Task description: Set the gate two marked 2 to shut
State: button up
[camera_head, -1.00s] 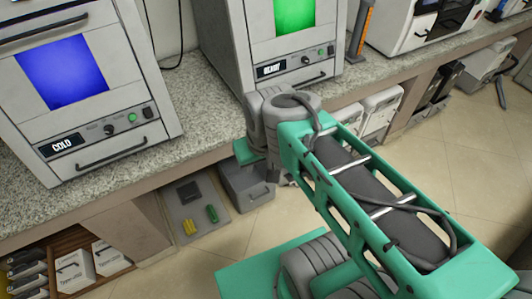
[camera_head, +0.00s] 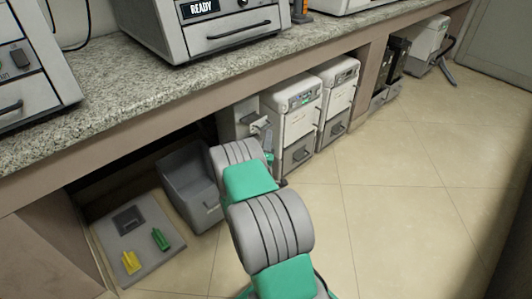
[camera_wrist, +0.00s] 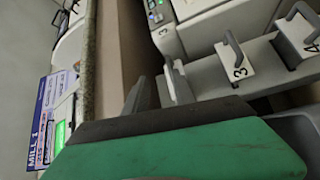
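In the wrist view, a pale row of gates crosses the upper right, with hooked handles on white plates. One plate reads 3 (camera_wrist: 240,70) and another reads 4 (camera_wrist: 311,42). A similar pale upright piece (camera_wrist: 176,84) stands left of gate 3. No number shows on it, so I cannot tell whether it is gate two. A dark finger-like part of my gripper (camera_wrist: 137,100) is close to its left; contact is unclear. In the head view, a pale unit with a handle (camera_head: 240,117) stands under the counter; my arm ends in front of it and hides the fingertips.
White cabinets (camera_head: 299,106) stand right of the pale unit. A grey bin (camera_head: 190,185) and a panel with yellow and green pieces (camera_head: 146,218) lie left of my arm. The counter (camera_head: 150,92) overhangs. The tiled floor at right (camera_head: 400,210) is clear.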

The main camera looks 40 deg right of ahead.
jog(key=w+d+n+p, duration=0.1)
jog(key=w+d+p, duration=0.2)
jog(key=w+d, duration=0.1)
jog(key=shift+w+d+f+t+y+p, duration=0.3)
jog(key=shift+w+f+t+p, duration=0.15)
jog(key=shift+w, duration=0.45)
jog(key=shift+c, duration=0.3)
grip_shut()
dwell(0.8)
